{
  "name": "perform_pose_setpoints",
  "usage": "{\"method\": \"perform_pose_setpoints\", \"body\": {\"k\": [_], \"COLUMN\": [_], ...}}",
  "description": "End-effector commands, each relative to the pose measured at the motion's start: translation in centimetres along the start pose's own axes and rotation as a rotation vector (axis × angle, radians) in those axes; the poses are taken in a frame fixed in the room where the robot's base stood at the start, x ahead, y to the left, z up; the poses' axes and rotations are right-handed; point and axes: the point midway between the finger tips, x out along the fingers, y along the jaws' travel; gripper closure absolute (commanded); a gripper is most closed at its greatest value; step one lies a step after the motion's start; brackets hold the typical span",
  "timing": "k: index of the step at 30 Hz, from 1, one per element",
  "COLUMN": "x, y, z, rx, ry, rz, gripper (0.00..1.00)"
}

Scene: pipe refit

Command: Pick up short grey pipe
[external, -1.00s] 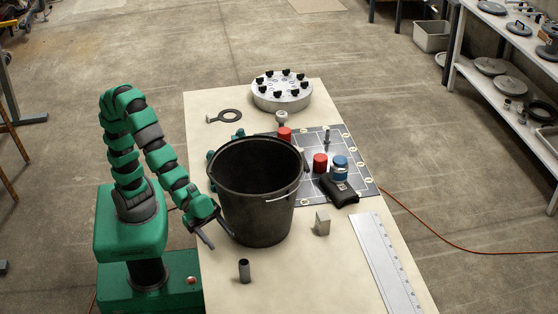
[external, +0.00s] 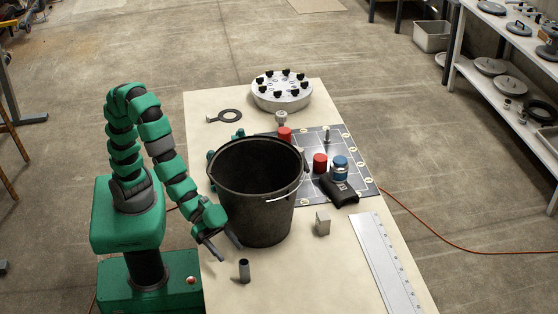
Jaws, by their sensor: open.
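The short grey pipe (external: 244,271) stands upright on the table near its front left edge. It is a small dark grey tube with an open top. My gripper (external: 229,252) is open and empty, a little above and behind the pipe, with its fingers pointing down toward the front. The gripper is beside the black bucket's left side. I cannot tell the exact gap between fingertips and pipe.
The large black bucket (external: 262,222) stands right behind the pipe. A small grey block (external: 322,223) and a long steel ruler (external: 386,262) lie to the right. Red caps (external: 320,163), a blue-topped jar (external: 340,168) and a black pouch (external: 339,191) are farther back. The table's front middle is clear.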

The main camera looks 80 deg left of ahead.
Motion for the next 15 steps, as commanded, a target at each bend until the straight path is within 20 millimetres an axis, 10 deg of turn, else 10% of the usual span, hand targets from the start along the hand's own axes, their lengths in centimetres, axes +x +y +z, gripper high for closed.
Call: {"method": "perform_pose_setpoints", "body": {"k": [15], "x": [3.7], "y": [0.0], "z": [0.1], "rx": [0.0], "ry": [0.0], "rz": [0.0], "gripper": [0.46]}}
